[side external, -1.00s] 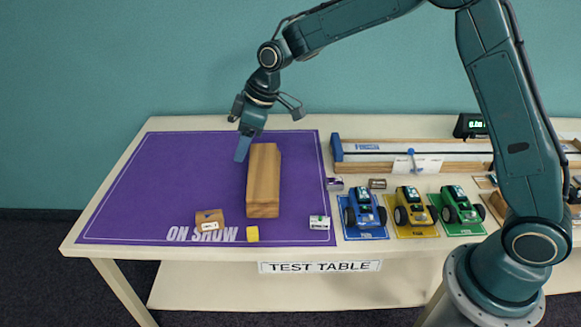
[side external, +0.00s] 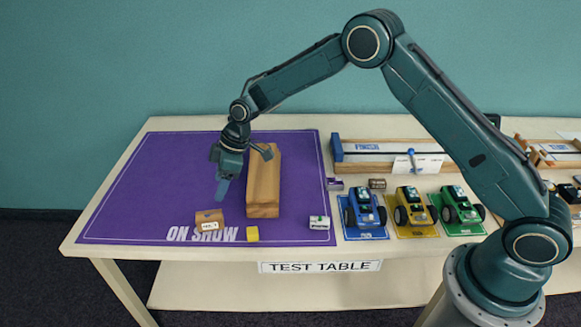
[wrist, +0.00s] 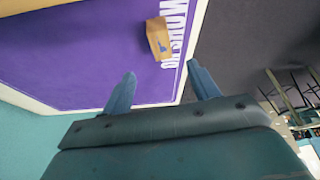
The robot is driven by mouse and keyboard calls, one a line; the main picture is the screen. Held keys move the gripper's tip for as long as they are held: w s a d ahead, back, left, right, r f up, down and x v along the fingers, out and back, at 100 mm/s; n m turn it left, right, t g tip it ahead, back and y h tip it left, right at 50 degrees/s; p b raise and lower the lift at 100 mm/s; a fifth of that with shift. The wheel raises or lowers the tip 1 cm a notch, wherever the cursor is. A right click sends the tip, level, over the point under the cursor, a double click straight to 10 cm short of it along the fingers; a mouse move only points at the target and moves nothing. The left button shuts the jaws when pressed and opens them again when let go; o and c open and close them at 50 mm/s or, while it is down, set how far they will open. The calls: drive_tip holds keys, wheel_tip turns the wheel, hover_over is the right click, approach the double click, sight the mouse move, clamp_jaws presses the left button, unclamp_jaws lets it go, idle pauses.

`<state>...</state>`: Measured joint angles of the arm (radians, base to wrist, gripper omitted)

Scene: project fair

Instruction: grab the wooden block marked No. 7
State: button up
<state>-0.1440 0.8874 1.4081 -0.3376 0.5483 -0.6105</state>
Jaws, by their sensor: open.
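A small wooden block (side external: 208,216) with a white label on its front lies on the purple mat (side external: 180,165), near its front edge by the "ON SHOW" lettering. The label seems to read No. 7, though it is small. The block also shows in the wrist view (wrist: 158,36), ahead of the fingertips and between their lines, with a blue mark on it. My gripper (side external: 222,188) is above the mat, behind and above the block, fingers pointing down. In the wrist view its two blue fingers (wrist: 160,72) are apart with nothing between them.
A long wooden beam (side external: 263,185) lies close to the right of my gripper. Blue, yellow and green toy cars (side external: 411,208) stand further right. The mat's left side is clear.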

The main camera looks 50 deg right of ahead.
sight(209, 215)
drive_tip(key=shift+x, duration=3.8)
drive_tip(key=shift+a, duration=0.1)
drive_tip(key=shift+x, duration=2.55)
drive_tip(key=shift+c, duration=0.2)
drive_tip(key=c, duration=1)
